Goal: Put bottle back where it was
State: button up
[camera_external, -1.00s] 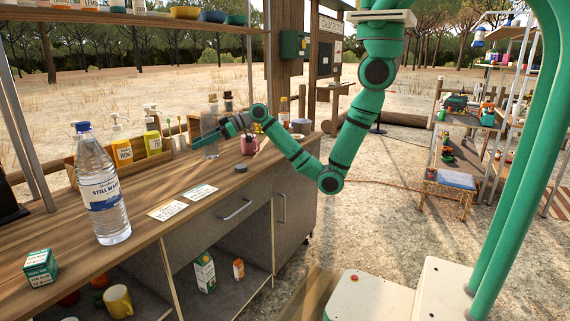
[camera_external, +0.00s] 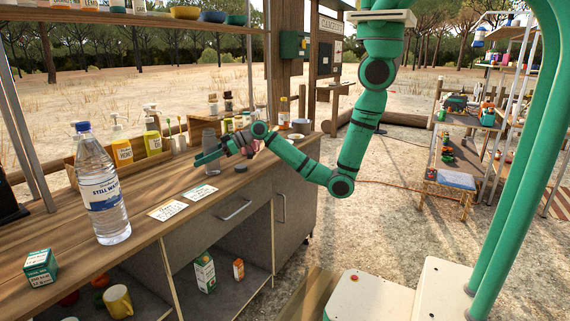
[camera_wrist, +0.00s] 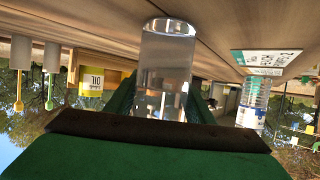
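A clear water bottle (camera_external: 102,190) with a blue cap and white label stands upright on the wooden counter at the left. It also shows upside down in the wrist view (camera_wrist: 252,105), at the right. My gripper (camera_external: 198,160) is well to the right of it, low over the counter beside a clear glass (camera_external: 211,170). Its two fingers look apart. In the wrist view, the glass (camera_wrist: 165,70) stands on the counter directly before my gripper and hides the fingertips. I cannot tell whether the fingers touch it.
Two cards (camera_external: 167,211) lie between the bottle and my gripper. A dark round puck (camera_external: 241,168) is near the front edge. A wooden box with yellow bottles (camera_external: 153,142) stands behind. A pink mug, partly hidden, is by my wrist. A green box (camera_external: 40,267) sits at the near left.

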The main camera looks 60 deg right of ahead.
jog(key=shift+o, duration=1.2)
jog(key=shift+r, duration=0.2)
jog(key=v, duration=1.2)
jog(key=shift+f, duration=0.15)
